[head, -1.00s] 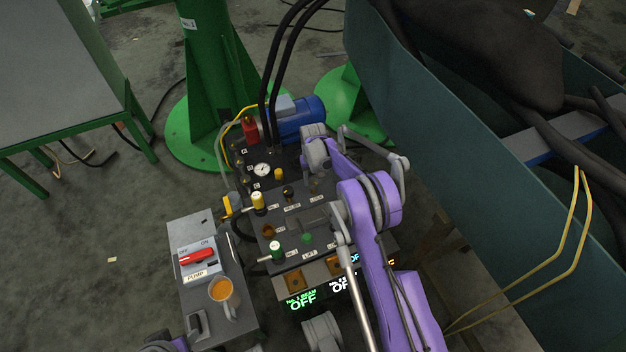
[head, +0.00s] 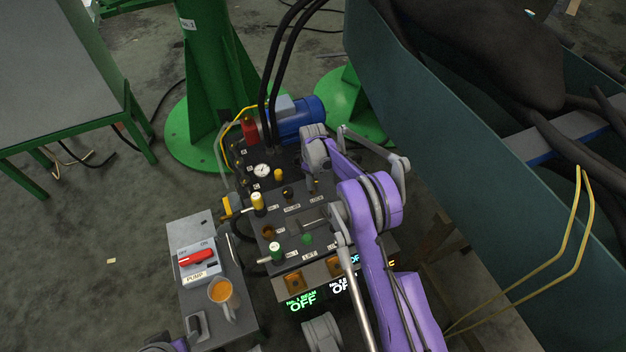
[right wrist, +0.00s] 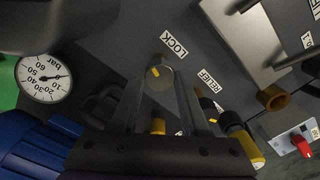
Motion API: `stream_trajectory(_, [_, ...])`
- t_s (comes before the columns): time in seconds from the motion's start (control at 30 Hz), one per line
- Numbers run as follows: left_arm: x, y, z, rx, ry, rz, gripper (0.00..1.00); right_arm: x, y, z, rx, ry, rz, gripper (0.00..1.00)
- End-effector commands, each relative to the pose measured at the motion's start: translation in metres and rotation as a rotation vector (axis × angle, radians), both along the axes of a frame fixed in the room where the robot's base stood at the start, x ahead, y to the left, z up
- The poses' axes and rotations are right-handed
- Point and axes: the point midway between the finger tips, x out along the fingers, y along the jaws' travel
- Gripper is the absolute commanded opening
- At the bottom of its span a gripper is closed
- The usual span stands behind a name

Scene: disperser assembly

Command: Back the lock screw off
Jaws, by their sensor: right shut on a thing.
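The lock screw (right wrist: 160,78) is a grey round head with a yellow mark, beside the LOCK label (right wrist: 174,45) in the right wrist view. My right gripper (right wrist: 162,88) is shut on it, one finger on each side. In the head view the purple right arm reaches over the dark valve panel (head: 283,210), and the gripper end is at the panel's upper right near its LOCK label (head: 316,199). The screw itself is mostly hidden there.
A pressure gauge (right wrist: 43,78) and a blue motor (right wrist: 35,145) lie close by my right gripper.

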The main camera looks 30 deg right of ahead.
Motion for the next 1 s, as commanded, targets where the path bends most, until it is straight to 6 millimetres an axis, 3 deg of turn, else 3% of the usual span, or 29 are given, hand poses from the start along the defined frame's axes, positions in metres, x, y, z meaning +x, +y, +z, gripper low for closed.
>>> stream_trajectory(0.33, [0.0000,0.0000,0.0000,0.000,0.000,0.000,0.50,0.0005,0.0002,0.0002,0.000,-0.002,0.104,0.00])
stream_trajectory(0.8, [0.0000,0.0000,0.0000,0.000,0.000,0.000,0.50,0.0005,0.0002,0.0002,0.000,-0.002,0.114,0.00])
stream_trajectory(0.83, [0.0000,0.0000,0.0000,0.000,0.000,0.000,0.50,0.0005,0.0002,0.0002,0.000,-0.002,0.114,0.50])
stream_trajectory(0.97, [0.0000,0.0000,0.0000,0.000,0.000,0.000,0.50,0.0003,0.0002,0.0001,0.000,-0.001,0.114,0.74])
stream_trajectory(1.0, [0.0000,0.0000,0.0000,0.000,0.000,0.000,0.50,0.0003,0.0002,0.0001,0.000,-0.001,0.114,0.75])
